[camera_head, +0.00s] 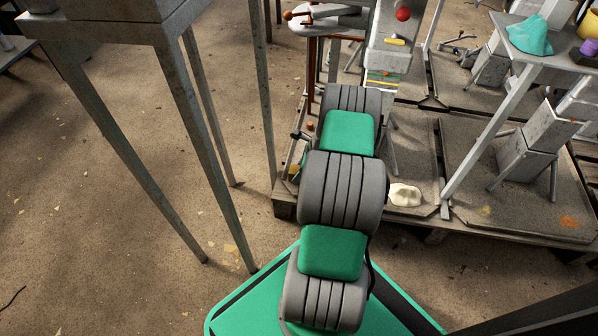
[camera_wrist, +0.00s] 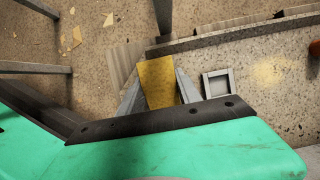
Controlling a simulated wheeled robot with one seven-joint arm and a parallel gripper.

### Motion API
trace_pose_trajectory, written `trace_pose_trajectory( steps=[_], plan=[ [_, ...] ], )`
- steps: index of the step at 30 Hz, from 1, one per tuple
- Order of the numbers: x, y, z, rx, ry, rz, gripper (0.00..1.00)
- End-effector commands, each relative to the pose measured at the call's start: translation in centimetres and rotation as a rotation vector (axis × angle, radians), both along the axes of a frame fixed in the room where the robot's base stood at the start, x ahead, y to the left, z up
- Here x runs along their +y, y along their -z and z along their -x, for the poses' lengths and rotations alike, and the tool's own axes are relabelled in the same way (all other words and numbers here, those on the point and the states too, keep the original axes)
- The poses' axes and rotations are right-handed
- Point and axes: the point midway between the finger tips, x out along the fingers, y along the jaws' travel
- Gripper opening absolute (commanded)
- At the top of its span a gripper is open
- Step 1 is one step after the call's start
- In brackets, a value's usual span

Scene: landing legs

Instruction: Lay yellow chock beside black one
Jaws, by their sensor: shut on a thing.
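In the wrist view my gripper (camera_wrist: 158,88) has its two grey fingers on either side of a yellow chock (camera_wrist: 157,82), which is held between them. The chock looks like a flat yellow block, above or near the edge of a speckled platform; I cannot tell its height. I cannot make out the black chock for certain in either view.
A grey square frame (camera_wrist: 217,83) lies right of the chock. In the head view, a platform (camera_head: 425,220) bears a pale lump (camera_head: 404,195) and grey legged stands (camera_head: 527,155). Tall table legs (camera_head: 205,130) stand at left. A teal cloth (camera_head: 531,36) lies on a table at right.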

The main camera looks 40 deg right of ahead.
Motion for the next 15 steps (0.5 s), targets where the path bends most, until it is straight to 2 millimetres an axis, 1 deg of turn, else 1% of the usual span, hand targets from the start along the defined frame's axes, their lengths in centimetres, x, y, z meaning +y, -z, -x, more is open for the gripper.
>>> trace_pose_trajectory(
  steps=[11, 12, 15],
  plan=[
    [-0.04, 0.68, -0.03, -0.001, 0.000, 0.001, 0.00],
    [-0.05, 0.68, -0.05, -0.001, -0.001, 0.001, 0.42],
    [-0.04, 0.68, -0.04, -0.001, -0.001, 0.001, 0.50]
  ],
)
